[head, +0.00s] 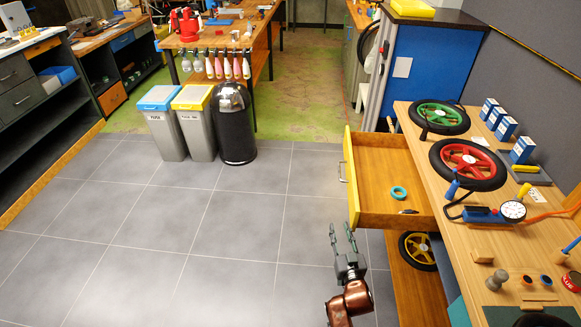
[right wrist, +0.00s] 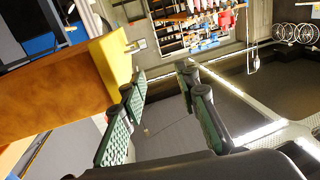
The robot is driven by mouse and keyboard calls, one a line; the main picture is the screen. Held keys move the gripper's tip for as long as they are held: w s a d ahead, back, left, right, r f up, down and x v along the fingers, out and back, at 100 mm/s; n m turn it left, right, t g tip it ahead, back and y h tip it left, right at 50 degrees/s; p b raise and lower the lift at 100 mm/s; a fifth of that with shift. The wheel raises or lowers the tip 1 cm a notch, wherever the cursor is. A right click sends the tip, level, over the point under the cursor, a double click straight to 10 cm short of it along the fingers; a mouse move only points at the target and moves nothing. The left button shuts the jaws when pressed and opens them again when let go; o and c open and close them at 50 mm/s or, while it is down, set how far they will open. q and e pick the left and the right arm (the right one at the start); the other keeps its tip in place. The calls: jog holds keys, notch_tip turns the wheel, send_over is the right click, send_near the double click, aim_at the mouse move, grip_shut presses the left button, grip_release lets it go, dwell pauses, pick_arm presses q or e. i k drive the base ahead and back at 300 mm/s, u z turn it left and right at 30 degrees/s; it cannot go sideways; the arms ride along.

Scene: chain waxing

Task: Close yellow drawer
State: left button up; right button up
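The yellow drawer (head: 351,187) is pulled out from the wooden workbench (head: 455,190), with its front facing left and a metal handle (head: 342,172) on it. A teal ring (head: 398,192) and a small dark item lie inside. My right gripper (head: 342,232) is open and empty, just in front of the drawer's near corner, not touching it as far as I can see. In the right wrist view the drawer's yellow front (right wrist: 114,57) and wooden side (right wrist: 60,90) are at upper left, beside the spread fingers (right wrist: 165,112). My left gripper is not in view.
Wheels (head: 468,165), a gauge (head: 513,210) and blue boxes crowd the benchtop. A yellow wheel (head: 418,250) sits on the lower shelf (head: 415,290). Bins (head: 195,125) stand at the back. The tiled floor (head: 200,230) left of the drawer is clear.

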aim_at(375, 162)
jog(key=u, duration=0.7)
jog(key=i, duration=5.1)
jog(key=z, duration=4.55)
jog(key=i, duration=0.15)
jog(key=u, duration=0.5)
jog(key=k, duration=0.2)
